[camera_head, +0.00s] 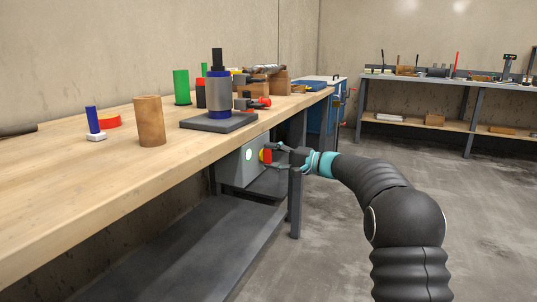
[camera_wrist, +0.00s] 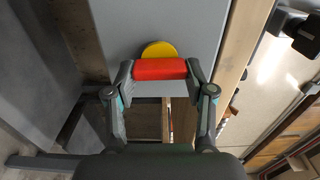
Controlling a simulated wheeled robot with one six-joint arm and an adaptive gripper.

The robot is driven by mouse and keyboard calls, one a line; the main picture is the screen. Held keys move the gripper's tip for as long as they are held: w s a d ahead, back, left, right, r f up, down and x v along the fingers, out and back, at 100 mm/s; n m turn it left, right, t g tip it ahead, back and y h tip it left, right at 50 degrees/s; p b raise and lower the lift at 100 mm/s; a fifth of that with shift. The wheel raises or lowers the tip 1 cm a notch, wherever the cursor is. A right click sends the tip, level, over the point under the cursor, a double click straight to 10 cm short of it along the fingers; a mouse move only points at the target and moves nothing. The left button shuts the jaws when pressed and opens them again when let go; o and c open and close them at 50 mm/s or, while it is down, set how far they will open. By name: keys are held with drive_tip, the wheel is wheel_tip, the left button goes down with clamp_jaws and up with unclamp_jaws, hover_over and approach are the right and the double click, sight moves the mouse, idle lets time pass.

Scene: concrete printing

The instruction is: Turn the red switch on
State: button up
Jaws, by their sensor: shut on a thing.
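The red switch (camera_wrist: 160,69) is a red bar handle in front of a round yellow plate (camera_wrist: 158,49) on a grey box in the wrist view. In the head view the red switch (camera_head: 267,155) shows at the box (camera_head: 240,165) under the workbench edge, with a pale round light (camera_head: 249,154) to its left. My gripper (camera_wrist: 160,72) is shut on the red switch, one finger at each end of the bar. It also shows in the head view (camera_head: 274,156), reaching in from the right. The bar lies about level across the wrist view.
The wooden workbench (camera_head: 60,200) runs above the box, with a grey cylinder on a dark base (camera_head: 218,121), a wooden cylinder (camera_head: 149,121) and small parts on top. A bench leg (camera_head: 295,205) stands close below my gripper. The floor to the right is clear.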

drive_tip(key=shift+w+d+f+m, duration=0.1)
drive_tip(key=shift+w+d+m, duration=0.05)
drive_tip(key=shift+d+m, duration=0.15)
drive_tip(key=o, duration=0.9)
drive_tip(key=shift+c, duration=0.2)
drive_tip(key=o, duration=0.3)
drive_tip(key=shift+d, duration=0.15)
drive_tip(key=v, duration=1.1)
drive_tip(key=shift+s, duration=0.25)
drive_tip(key=shift+d, duration=0.1)
drive_tip(key=shift+w, duration=0.1)
